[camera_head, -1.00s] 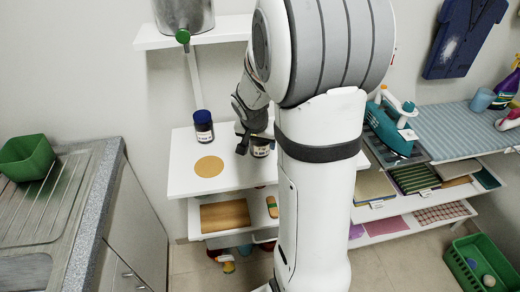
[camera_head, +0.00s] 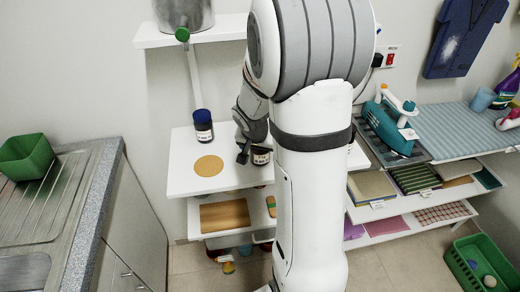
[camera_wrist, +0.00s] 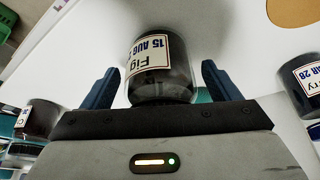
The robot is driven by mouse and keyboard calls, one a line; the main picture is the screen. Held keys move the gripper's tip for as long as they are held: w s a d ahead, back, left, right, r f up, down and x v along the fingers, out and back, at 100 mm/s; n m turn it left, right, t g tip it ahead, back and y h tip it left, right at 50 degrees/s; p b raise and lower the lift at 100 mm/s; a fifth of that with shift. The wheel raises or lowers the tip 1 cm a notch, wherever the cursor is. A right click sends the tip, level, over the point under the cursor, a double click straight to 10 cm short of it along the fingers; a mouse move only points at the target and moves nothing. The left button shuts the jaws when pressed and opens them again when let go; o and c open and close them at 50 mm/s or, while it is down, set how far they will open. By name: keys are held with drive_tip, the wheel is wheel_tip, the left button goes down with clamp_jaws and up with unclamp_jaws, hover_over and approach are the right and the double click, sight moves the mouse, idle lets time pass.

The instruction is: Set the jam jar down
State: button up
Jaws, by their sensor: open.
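A dark jam jar with a cream label reading "Fig" and "15 AUG" (camera_wrist: 160,72) is between my gripper's blue fingers in the wrist view. My gripper (camera_wrist: 160,82) is open, with a gap on each side of the jar. In the head view the jar (camera_head: 261,157) is at the white shelf top (camera_head: 185,178), partly hidden by my gripper (camera_head: 252,150) and arm. Its base contact is hard to see. A flat round orange-tan disc (camera_head: 208,166) lies on the shelf to the left of the jar.
A dark-blue-lidded jar (camera_head: 203,126) stands behind the disc; a labelled jar also shows at the wrist view's right edge (camera_wrist: 304,85). Another dark jar (camera_wrist: 38,120) is at its left. A teal iron (camera_head: 390,128) is to the right.

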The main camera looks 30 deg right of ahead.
drive_tip(key=shift+a+r, duration=0.1)
drive_tip(key=shift+r, duration=0.45)
drive_tip(key=v, duration=1)
drive_tip(key=s+a+r+n+y, duration=0.2)
drive_tip(key=s+a+n, duration=0.6)
drive_tip(key=s, duration=0.8)
drive_tip(key=a+y, duration=0.1)
drive_tip(key=a, duration=0.2)
drive_tip(key=shift+s+a+r+n+p, duration=0.15)
drive_tip(key=shift+s+r+n+p, duration=0.05)
drive_tip(key=shift+s+n+p, duration=0.15)
